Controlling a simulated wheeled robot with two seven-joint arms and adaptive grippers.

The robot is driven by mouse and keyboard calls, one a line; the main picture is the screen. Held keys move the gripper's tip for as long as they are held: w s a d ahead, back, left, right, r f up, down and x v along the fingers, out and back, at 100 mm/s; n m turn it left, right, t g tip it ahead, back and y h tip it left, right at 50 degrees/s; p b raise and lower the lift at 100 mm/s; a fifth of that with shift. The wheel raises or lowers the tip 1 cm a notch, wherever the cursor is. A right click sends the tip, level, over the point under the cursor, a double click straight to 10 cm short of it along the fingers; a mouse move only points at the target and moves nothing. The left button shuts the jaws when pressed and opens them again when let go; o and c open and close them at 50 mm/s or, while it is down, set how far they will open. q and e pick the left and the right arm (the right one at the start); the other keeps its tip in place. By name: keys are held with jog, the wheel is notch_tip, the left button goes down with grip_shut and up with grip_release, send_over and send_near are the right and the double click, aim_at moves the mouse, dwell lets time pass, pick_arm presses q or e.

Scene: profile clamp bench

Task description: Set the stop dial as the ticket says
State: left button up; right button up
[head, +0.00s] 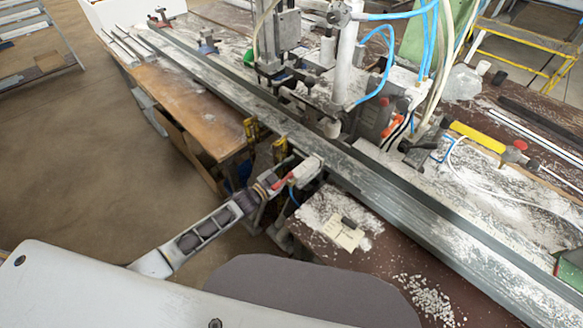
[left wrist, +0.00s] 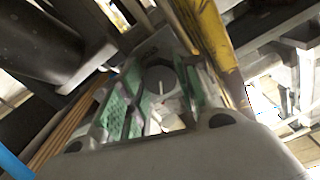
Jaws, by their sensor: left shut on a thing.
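The stop dial (left wrist: 153,76) shows in the left wrist view as a dark grey round face with a pale pointer line, running roughly up and down in that picture. My left gripper (left wrist: 160,90) has its green pads on either side of the dial and is shut on it. In the head view my left gripper (head: 270,183) reaches the near side of the bench rail; the dial is hidden there. A pale paper ticket (head: 344,236) with a dark clip lies on the bench; its writing is too small to read. My right gripper is not in view.
A long metal rail (head: 375,180) crosses the bench, with a clamp machine (head: 290,50) and blue hoses behind it. Yellow clamp parts (head: 251,130) stand close to my left gripper. White chips (head: 425,298) lie at the front right. A yellow-handled tool (head: 477,136) lies beyond the rail.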

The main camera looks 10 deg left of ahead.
pick_arm(q)
jog(key=shift+s+f, duration=0.1)
jog(key=shift+f, duration=0.1)
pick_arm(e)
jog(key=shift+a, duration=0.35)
pick_arm(q)
jog(key=o, duration=1)
jog(key=shift+r, duration=0.1)
jog(key=shift+o, duration=0.2)
jog(key=shift+r, duration=0.15)
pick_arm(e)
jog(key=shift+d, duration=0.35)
pick_arm(q)
jog(key=shift+a+r+n, duration=0.1)
jog(key=shift+n, duration=0.2)
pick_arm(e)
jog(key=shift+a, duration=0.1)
